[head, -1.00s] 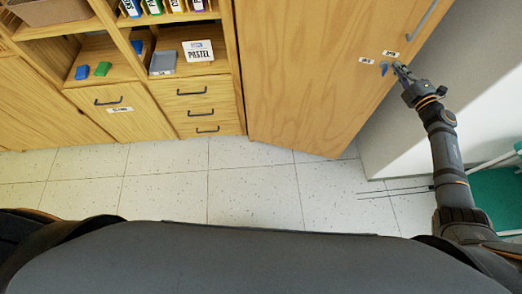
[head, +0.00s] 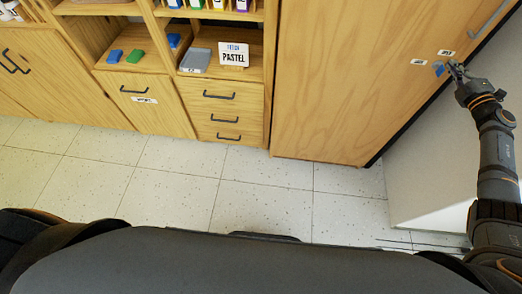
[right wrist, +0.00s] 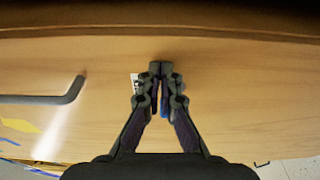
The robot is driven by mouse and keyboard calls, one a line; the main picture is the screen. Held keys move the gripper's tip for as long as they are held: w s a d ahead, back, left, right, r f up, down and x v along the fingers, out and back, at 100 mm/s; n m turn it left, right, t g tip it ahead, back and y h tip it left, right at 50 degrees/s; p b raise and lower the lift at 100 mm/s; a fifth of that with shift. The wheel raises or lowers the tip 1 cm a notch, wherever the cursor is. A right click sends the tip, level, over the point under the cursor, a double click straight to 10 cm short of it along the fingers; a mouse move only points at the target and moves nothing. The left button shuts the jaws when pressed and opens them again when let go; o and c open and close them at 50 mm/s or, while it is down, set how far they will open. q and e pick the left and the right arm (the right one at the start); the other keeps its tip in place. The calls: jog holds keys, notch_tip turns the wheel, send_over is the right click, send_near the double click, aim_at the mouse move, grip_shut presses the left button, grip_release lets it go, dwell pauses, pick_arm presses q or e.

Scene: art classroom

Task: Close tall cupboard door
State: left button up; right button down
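The tall cupboard door (head: 350,80) is a wide wooden panel at the upper right of the head view. A dark strip runs along its right edge, and I cannot tell whether it is fully closed. Its grey bar handle (head: 488,20) is at the top right; the handle also shows in the right wrist view (right wrist: 45,99). My right gripper (head: 456,68) is at the door face near its right edge, below the handle, beside two small white labels and a blue mark (head: 438,69). Its fingertips are together with nothing visibly held; contact is hard to tell. My left gripper is out of view.
An open shelf unit with drawers (head: 222,110) stands left of the door, holding blue and green blocks, a grey tray (head: 195,61) and a PASTEL sign (head: 233,54). A pale wall block (head: 425,165) is right of the cupboard. The tiled floor (head: 160,190) in front is clear.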

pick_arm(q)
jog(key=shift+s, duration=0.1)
pick_arm(e)
jog(key=shift+w+d+r, duration=0.1)
jog(key=shift+w+r, duration=0.1)
jog(key=shift+r, duration=0.45)
jog(key=shift+w+d+r, duration=0.1)
jog(key=shift+w+r, duration=0.05)
jog(key=shift+r, duration=0.45)
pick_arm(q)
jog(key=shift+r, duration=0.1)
pick_arm(e)
jog(key=shift+s, duration=0.1)
jog(key=shift+s+f, duration=0.35)
jog(key=shift+f, duration=0.15)
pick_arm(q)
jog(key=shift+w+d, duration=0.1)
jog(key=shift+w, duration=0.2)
pick_arm(e)
jog(key=s+f, duration=0.1)
jog(key=s, duration=0.6)
jog(key=shift+d+f, duration=0.25)
jog(key=shift+d, duration=0.1)
jog(key=shift+s, duration=0.15)
